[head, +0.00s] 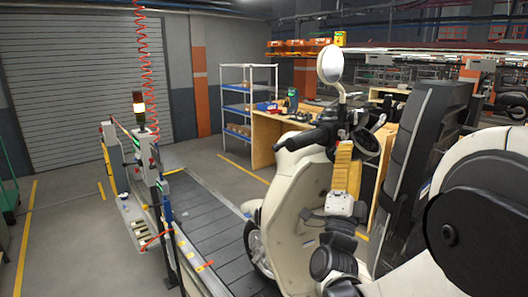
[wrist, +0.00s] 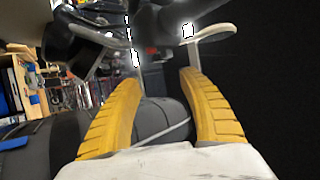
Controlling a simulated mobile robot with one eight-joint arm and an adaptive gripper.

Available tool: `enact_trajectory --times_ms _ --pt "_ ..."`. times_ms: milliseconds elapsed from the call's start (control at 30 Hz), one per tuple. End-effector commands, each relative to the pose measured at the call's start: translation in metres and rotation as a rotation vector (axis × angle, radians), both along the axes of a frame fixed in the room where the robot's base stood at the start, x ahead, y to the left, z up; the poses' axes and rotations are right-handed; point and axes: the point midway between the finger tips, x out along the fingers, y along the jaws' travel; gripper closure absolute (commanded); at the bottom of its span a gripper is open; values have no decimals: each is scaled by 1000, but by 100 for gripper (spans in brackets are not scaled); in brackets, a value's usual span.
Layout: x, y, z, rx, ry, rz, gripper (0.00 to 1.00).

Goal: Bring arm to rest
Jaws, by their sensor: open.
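My gripper (head: 343,147) points up in the head view, its yellow fingers in front of the cream scooter (head: 290,195), near the handlebar. In the wrist view my gripper (wrist: 157,78) has its two yellow fingers wide apart with nothing held between them. A dark rounded shape shows behind the gap; I cannot tell what it is. My white and black arm links fill the lower right of the head view. The scooter's round mirror (head: 331,65) stands above the gripper. Whether any finger touches the scooter I cannot tell.
The scooter stands on the slat conveyor (head: 205,220). A control post with a signal light (head: 139,108) stands left of it. A wooden workbench (head: 266,135) and a blue-shelved rack (head: 236,109) are behind. The floor at left (head: 75,220) is largely clear.

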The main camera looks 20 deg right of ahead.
Motion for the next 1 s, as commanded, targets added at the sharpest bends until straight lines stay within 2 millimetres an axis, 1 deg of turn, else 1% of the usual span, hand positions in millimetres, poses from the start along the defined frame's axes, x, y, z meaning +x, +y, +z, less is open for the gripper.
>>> enact_trajectory --times_ms 67,167,267,300,367,400,467,500,567,600,667,700,733,767,800,900,1000 --pt "1 1 0 0 3 1 51" --pt "9 9 -5 -11 53 23 51" --pt "27 33 -21 -49 194 78 51" --pt "36 48 -32 -74 277 110 51" --pt "46 73 -54 -122 418 164 51" --pt "51 91 -71 -160 520 201 51" --pt "52 117 -100 -220 672 258 51" --pt "49 133 -120 -264 773 294 51" --pt "39 157 -152 -334 922 346 51" --pt "29 170 -175 -382 1021 381 51" --pt "8 188 -208 -454 1163 431 51" --pt "-7 197 -229 -501 1254 463 51" --pt "-19 203 -244 -537 1319 485 51" --pt "-32 208 -258 -568 1380 507 51" --pt "-50 213 -275 -610 1456 534 51" --pt "-91 219 -310 -698 1620 590 51" --pt "-122 221 -332 -758 1733 630 51"
